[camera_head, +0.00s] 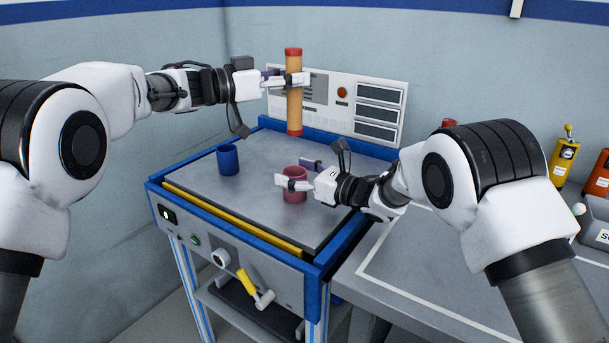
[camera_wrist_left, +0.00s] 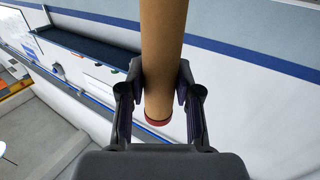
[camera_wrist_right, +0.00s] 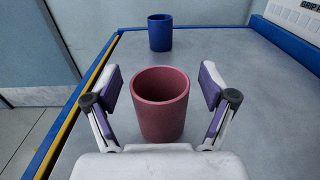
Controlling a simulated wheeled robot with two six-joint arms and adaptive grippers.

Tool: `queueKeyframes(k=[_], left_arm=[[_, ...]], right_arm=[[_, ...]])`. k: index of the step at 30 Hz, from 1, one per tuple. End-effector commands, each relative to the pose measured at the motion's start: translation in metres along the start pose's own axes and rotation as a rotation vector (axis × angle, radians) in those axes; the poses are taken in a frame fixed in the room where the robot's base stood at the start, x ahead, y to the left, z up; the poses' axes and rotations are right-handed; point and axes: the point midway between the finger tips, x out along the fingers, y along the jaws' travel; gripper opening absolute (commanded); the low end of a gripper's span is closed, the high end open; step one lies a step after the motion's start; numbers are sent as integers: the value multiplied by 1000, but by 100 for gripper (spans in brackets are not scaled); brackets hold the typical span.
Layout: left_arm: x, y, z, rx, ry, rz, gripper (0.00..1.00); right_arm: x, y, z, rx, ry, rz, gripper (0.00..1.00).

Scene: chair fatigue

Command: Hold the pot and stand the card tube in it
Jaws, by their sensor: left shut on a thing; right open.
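The card tube (camera_head: 294,112) is tan with red ends and is upright in the air above the back of the blue-framed bench. My left gripper (camera_head: 290,80) is shut on the tube at its upper part. The left wrist view shows the tube (camera_wrist_left: 160,60) between the fingers (camera_wrist_left: 160,92). A dark pink pot (camera_head: 294,194) stands upright on the bench top, its mouth open and empty in the right wrist view (camera_wrist_right: 160,105). My right gripper (camera_head: 293,174) is open with its fingers (camera_wrist_right: 163,88) on either side of the pot, with gaps showing between fingers and pot.
A blue pot (camera_head: 228,160) stands on the bench top (camera_head: 258,152) left of the pink one. A white control panel (camera_head: 370,105) rises behind the bench. A grey table (camera_head: 415,255) is at the right, with yellow (camera_head: 564,160) and orange (camera_head: 598,175) items.

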Motion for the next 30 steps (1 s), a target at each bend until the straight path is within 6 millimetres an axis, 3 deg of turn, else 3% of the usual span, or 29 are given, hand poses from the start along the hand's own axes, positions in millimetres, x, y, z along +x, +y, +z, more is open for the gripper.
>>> queueKeyframes(k=[4, 5, 10, 17, 30], left_arm=[[0, 0, 0, 0, 0, 0, 0], [0, 0, 0, 0, 0, 0, 0], [0, 0, 0, 0, 0, 0, 0], [0, 0, 3, -1, 0, 0, 0], [0, 0, 34, -2, 0, 0, 0]], right_arm=[[0, 0, 0, 0, 0, 0, 83], [0, 0, 0, 0, 0, 0, 76], [0, 0, 0, 0, 0, 0, 18], [-1, 0, 0, 0, 0, -1, 18], [-1, 0, 0, 0, 0, -1, 17]])
